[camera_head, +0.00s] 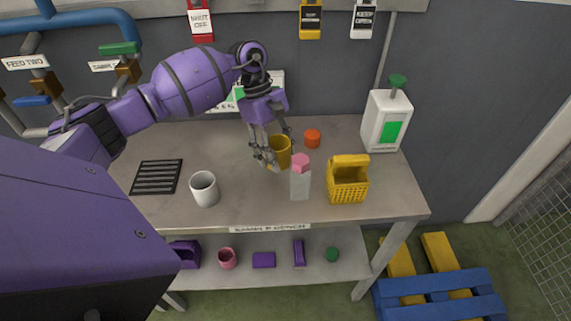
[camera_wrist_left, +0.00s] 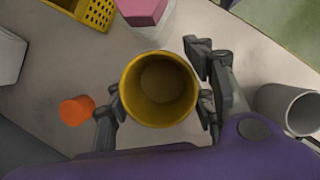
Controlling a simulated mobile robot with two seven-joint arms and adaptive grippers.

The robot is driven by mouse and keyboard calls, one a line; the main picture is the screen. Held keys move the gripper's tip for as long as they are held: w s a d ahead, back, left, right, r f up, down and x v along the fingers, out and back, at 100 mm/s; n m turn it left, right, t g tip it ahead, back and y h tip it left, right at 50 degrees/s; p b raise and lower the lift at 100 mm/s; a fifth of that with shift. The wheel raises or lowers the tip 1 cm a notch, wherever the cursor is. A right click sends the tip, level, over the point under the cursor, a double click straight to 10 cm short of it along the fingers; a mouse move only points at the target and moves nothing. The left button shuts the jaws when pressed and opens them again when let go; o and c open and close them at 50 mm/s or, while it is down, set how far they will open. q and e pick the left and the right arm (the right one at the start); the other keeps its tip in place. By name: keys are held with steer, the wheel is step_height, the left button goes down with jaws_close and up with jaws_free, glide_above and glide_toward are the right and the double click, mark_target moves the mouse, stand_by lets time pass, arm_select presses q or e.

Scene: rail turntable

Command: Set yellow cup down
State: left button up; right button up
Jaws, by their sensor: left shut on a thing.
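The yellow cup (camera_head: 280,151) is upright over the middle of the workbench in the head view. My left gripper (camera_head: 272,155) comes down from above and is shut on it. In the left wrist view the cup (camera_wrist_left: 159,90) shows its open, empty inside, with one finger on each side of it. I cannot tell whether its base touches the bench top. My right gripper is not in view.
A clear bottle with a pink cap (camera_head: 300,178) stands close in front of the cup. A yellow basket (camera_head: 347,182), a white mug (camera_head: 204,189), a black rack (camera_head: 157,177) and a white pump bottle (camera_head: 385,120) stand around.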

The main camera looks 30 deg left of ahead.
mark_target(279, 177)
arm_select(q)
steer(key=shift+f, duration=2.85)
steer(key=shift+f, duration=0.3)
steer(key=o, duration=1)
steer(key=shift+r, duration=0.1)
steer(key=shift+o, duration=0.2)
